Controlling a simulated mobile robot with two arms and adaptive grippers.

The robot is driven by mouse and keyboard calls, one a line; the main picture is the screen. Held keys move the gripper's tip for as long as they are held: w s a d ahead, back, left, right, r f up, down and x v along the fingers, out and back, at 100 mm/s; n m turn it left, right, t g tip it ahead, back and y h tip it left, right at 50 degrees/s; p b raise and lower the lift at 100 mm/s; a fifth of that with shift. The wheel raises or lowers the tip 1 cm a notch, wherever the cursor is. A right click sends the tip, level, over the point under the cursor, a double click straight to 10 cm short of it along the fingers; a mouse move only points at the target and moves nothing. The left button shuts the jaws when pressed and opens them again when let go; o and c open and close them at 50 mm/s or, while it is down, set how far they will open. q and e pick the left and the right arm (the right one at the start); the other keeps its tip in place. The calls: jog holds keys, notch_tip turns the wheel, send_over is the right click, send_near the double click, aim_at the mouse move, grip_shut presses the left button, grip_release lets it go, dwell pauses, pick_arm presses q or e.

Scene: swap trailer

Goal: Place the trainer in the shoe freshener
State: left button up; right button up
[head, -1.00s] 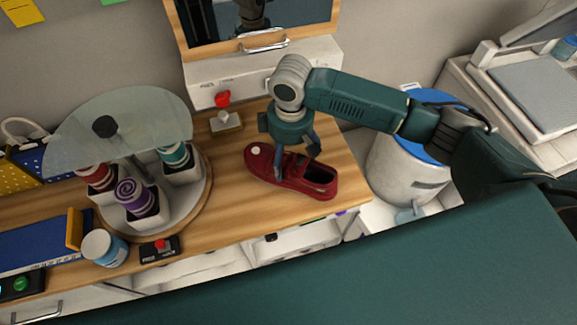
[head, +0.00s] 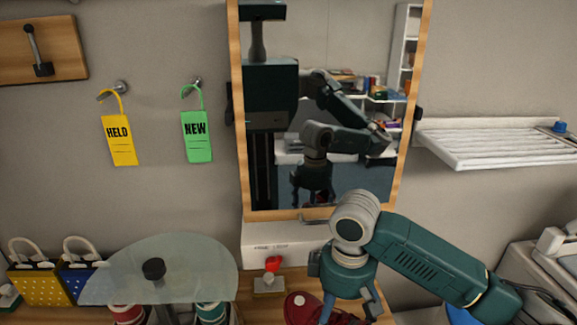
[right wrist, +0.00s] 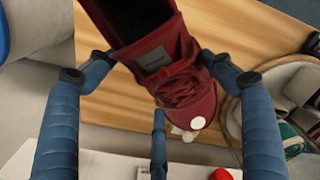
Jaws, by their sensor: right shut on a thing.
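The trainer is a dark red shoe (head: 300,307) with a white dot on its toe, at the bottom edge of the head view. My right gripper (head: 350,308) is above it and shut on it. In the right wrist view the trainer (right wrist: 190,92) is between the blue fingers, toe toward the lower right and opening toward the top. I cannot tell whether it is lifted off the wooden worktop. A white box (head: 262,247) with faint lettering stands behind it under the mirror; I cannot tell for sure whether this is the shoe freshener. My left gripper is not in view.
A wood-framed mirror (head: 420,60) hangs above the white box. A small red-topped switch (head: 271,270) sits in front of the box. A glass-topped round stand (head: 195,262) is left of the gripper. A white slatted shelf (head: 500,145) is on the right wall.

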jog(key=s+d+m+b, duration=0.1)
jog(key=s+m, duration=0.2)
jog(key=s+d+r+m+b, duration=0.1)
jog(key=s+d+m, duration=0.1)
jog(key=s, duration=0.2)
jog(key=s+d+r+m+b, duration=0.1)
jog(key=s+d+m, duration=0.1)
jog(key=s+m, duration=0.1)
jog(key=shift+s+d+r+m, duration=0.15)
jog(key=shift+m, duration=0.15)
jog(key=shift+s+d+m, duration=0.15)
jog(key=shift+s+m, duration=0.15)
jog(key=shift+s, duration=0.15)
jog(key=shift+r, duration=0.1)
